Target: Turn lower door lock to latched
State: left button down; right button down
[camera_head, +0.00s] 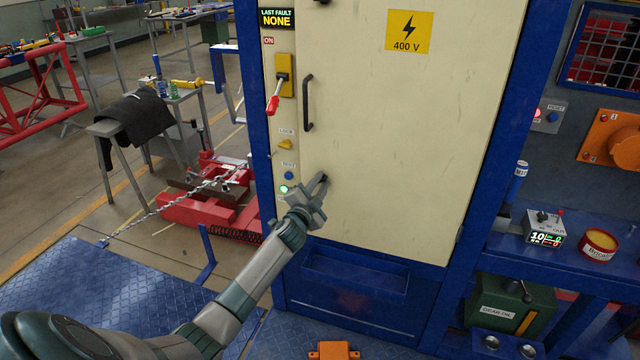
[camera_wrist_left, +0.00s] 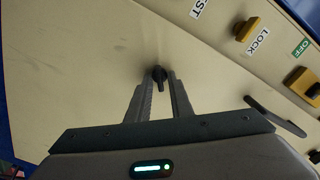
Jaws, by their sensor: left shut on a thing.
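The cream cabinet door (camera_head: 400,130) is closed and fills the middle of the head view. The lower door lock is a small black turn-piece (camera_wrist_left: 160,75) low on the door, seen between the fingertips in the left wrist view. My left gripper (camera_head: 318,186) reaches up to the lower left part of the door. In the left wrist view its two fingers (camera_wrist_left: 160,82) are shut on the lock, one on each side. The fingers hide part of the lock in the head view. My right gripper is not in view.
A black door handle (camera_head: 308,103) stands out above the gripper. Left of the door are a red-handled switch (camera_head: 275,98), a yellow LOCK knob (camera_head: 286,145) and a blue button (camera_head: 288,175). A blue ledge (camera_head: 355,270) lies below the door.

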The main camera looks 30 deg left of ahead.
pick_arm(q)
jog(key=shift+f+m, duration=0.15)
jog(key=shift+m, duration=3.55)
jog(key=shift+d, duration=0.1)
jog(key=c, duration=1.9)
grip_release()
jog(key=shift+s, duration=0.15)
jog(key=b+v, duration=0.1)
jog(key=v, duration=1.6)
jog(key=shift+f, duration=0.1)
